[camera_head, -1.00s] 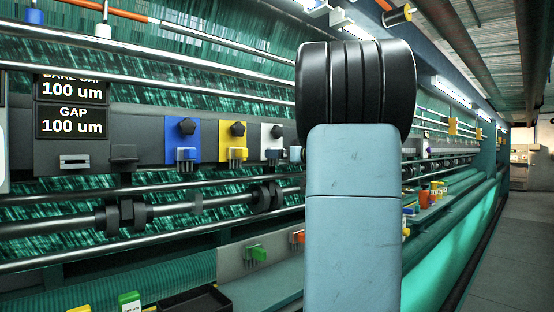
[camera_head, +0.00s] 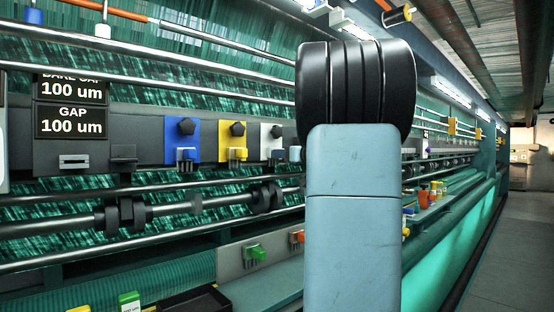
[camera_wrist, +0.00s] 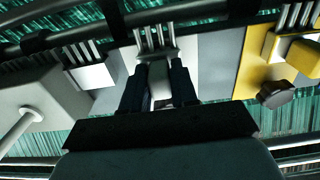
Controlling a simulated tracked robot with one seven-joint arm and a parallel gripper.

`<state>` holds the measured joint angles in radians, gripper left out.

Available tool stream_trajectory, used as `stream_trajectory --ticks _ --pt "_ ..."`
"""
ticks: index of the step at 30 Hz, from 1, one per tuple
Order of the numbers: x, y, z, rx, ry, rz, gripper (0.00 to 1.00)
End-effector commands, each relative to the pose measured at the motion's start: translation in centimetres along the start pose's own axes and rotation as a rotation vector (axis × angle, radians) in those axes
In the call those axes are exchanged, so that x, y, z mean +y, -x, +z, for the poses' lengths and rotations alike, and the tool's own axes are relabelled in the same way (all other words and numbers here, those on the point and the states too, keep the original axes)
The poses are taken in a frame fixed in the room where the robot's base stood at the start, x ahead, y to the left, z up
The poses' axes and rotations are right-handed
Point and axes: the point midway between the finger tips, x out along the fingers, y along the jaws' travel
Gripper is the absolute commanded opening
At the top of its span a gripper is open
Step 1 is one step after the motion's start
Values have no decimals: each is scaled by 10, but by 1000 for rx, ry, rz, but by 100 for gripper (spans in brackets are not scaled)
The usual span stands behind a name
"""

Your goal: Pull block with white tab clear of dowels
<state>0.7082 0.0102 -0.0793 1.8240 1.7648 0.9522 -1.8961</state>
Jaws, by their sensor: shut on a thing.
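In the wrist view my gripper (camera_wrist: 163,92) is shut, its two black fingers on either side of a pale tab (camera_wrist: 160,84). The tab belongs to a small grey block (camera_wrist: 158,56) at the fingertips. Several metal dowels (camera_wrist: 155,37) stand at the block's far side. I cannot tell whether they are still inside it. A pale panel (camera_wrist: 218,65) lies beside the block. In the head view my arm hides the gripper and the held block.
A yellow block (camera_wrist: 303,56) and a dark knob (camera_wrist: 275,94) are right of my gripper in the wrist view. A grey housing (camera_wrist: 40,105) is at left. The head view shows a blue panel (camera_head: 205,142), a yellow panel (camera_head: 226,130) and long rails (camera_head: 60,221).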

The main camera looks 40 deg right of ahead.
Motion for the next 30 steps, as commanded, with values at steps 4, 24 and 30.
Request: stream_trajectory --ticks 4,24,30 --pt "0 0 0 0 0 0 0" --pt "0 5 0 0 0 0 0" --pt "0 8 0 0 0 0 0"
